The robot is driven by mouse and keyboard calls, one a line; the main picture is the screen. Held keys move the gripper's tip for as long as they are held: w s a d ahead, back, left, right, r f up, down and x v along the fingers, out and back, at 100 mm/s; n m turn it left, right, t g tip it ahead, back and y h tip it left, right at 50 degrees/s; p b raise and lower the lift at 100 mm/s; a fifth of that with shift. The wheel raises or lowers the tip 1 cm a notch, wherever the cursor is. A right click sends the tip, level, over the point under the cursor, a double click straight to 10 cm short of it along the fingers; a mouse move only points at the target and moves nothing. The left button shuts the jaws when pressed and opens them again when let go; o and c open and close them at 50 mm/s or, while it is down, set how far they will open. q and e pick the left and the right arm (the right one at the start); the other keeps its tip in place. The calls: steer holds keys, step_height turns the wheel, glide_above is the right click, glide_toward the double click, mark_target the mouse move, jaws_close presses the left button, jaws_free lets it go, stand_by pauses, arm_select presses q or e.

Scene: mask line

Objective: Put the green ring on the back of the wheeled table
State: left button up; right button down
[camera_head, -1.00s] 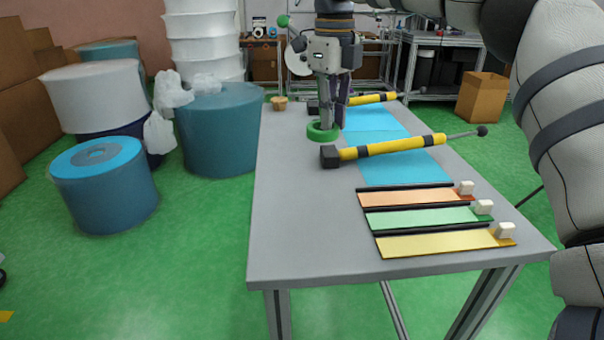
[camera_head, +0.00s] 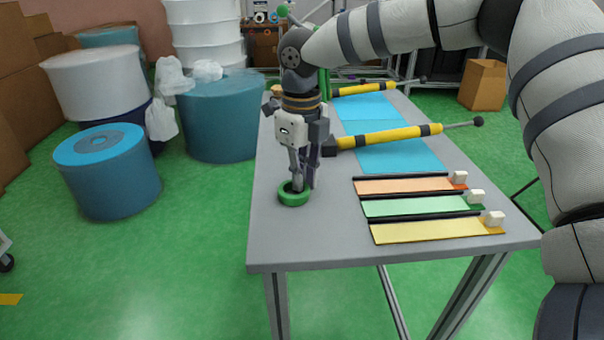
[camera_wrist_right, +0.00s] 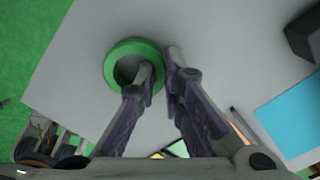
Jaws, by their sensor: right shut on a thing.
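The green ring (camera_head: 294,199) is over the front left part of the grey table (camera_head: 320,240). I cannot tell whether it touches the tabletop or hangs just above it. My right gripper (camera_head: 303,184) points down and is shut on the ring's wall. In the right wrist view one finger of the gripper (camera_wrist_right: 163,68) reaches into the hole of the ring (camera_wrist_right: 117,58) and the other is outside. A dark wheel (camera_head: 6,262) shows at the left edge; what it belongs to is mostly cut off. My left gripper is out of view.
Yellow-and-black rods (camera_head: 395,136) lie across blue sheets (camera_head: 400,157) on the table. Orange, green and yellow strips (camera_head: 425,230) with white blocks lie at the front right. Blue rolls (camera_head: 108,180) stand on the floor at left. The table's front left corner is clear.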

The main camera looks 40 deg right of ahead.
steer(key=c, duration=1.7)
jaws_free()
steer(key=shift+r, duration=0.1)
step_height(320, 180, up, 12)
